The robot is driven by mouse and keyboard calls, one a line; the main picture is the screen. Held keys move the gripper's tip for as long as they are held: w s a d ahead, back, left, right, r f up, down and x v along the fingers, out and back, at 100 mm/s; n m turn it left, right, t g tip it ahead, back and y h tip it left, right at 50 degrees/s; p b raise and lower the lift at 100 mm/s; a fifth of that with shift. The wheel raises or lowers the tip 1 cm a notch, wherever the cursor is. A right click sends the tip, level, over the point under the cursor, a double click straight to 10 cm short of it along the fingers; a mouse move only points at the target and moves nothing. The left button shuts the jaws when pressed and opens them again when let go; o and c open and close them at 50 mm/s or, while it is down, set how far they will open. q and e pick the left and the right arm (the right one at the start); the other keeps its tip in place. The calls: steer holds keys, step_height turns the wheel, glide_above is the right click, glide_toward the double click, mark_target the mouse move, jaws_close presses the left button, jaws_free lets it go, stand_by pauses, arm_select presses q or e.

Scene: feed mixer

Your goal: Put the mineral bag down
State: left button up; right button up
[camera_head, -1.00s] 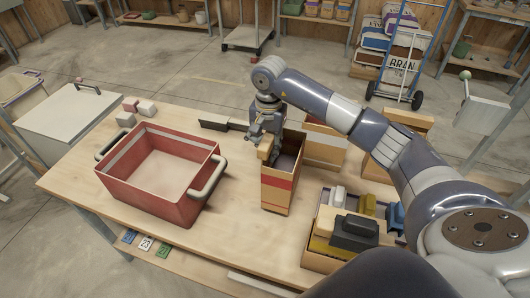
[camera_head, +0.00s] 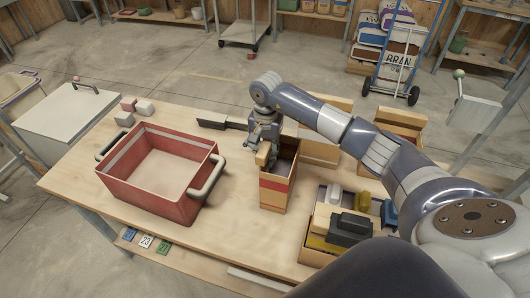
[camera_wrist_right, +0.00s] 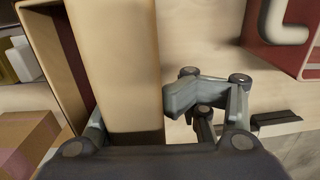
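The mineral bag (camera_head: 272,196) appears to be the tall tan, orange and red box-like bag with an open top. It stands upright on the wooden table (camera_head: 215,240), right of the red bin. My right gripper (camera_head: 267,147) is at its top left edge. In the right wrist view, the bag's thick tan edge (camera_wrist_right: 115,60) lies between the fingers of my right gripper (camera_wrist_right: 160,110). The right-hand finger pad meets that edge; the other finger is mostly hidden behind it. It looks shut on the edge. My left gripper is out of view.
The red bin (camera_head: 140,190) with handles stands left. A box of small packages (camera_head: 345,228) stands at front right, and tan boxes (camera_head: 322,150) stand behind. Small blocks (camera_head: 128,110) lie at the back left. The table in front of the bag is clear.

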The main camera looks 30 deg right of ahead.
steer(key=o, duration=0.6)
steer(key=shift+s, duration=0.1)
steer(key=shift+o, duration=0.2)
step_height(320, 180, up, 11)
steer(key=b, duration=0.4)
steer(key=shift+d, duration=0.1)
steer(key=shift+s+r, duration=0.1)
steer(key=shift+r, duration=0.5)
